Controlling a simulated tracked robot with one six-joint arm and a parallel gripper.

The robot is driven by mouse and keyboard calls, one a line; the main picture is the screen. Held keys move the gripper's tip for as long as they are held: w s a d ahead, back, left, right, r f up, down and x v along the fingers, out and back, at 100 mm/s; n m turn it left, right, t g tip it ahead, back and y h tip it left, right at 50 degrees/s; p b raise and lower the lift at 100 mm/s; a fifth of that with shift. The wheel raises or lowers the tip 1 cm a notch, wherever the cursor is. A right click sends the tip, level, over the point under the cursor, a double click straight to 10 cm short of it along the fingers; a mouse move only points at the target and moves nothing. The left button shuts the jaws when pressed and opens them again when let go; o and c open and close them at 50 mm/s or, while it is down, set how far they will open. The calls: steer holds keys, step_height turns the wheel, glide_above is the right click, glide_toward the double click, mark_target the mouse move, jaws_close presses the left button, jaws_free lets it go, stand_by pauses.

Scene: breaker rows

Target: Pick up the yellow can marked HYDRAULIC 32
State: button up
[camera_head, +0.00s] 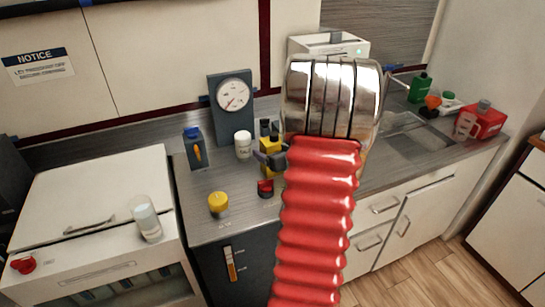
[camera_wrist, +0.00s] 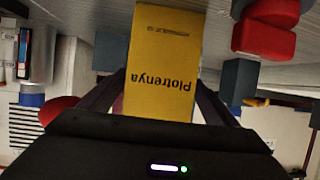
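The yellow can (camera_head: 270,160) stands on the grey counter in the head view, partly hidden behind my red-sleeved arm. A dark part of my gripper (camera_head: 272,158) shows at its side there. In the wrist view the yellow can (camera_wrist: 160,65) fills the middle, upside down, with the large word "Plotrenya". A smaller line of print on it is too small to read. The dark fingers of my gripper (camera_wrist: 160,88) lie on either side of the can. I cannot tell whether they press on it.
Close by on the counter are a white bottle (camera_head: 243,144), a red-topped object (camera_head: 265,188), a yellow-topped object (camera_head: 218,204), a blue-grey box (camera_head: 194,148) and a gauge stand (camera_head: 232,108).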

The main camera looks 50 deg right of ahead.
steer(key=shift+r, duration=0.1)
steer(key=c, duration=1.6)
steer(key=shift+r, duration=0.15)
step_height(320, 180, up, 18)
steer(key=shift+f, duration=0.15)
stand_by(0.4)
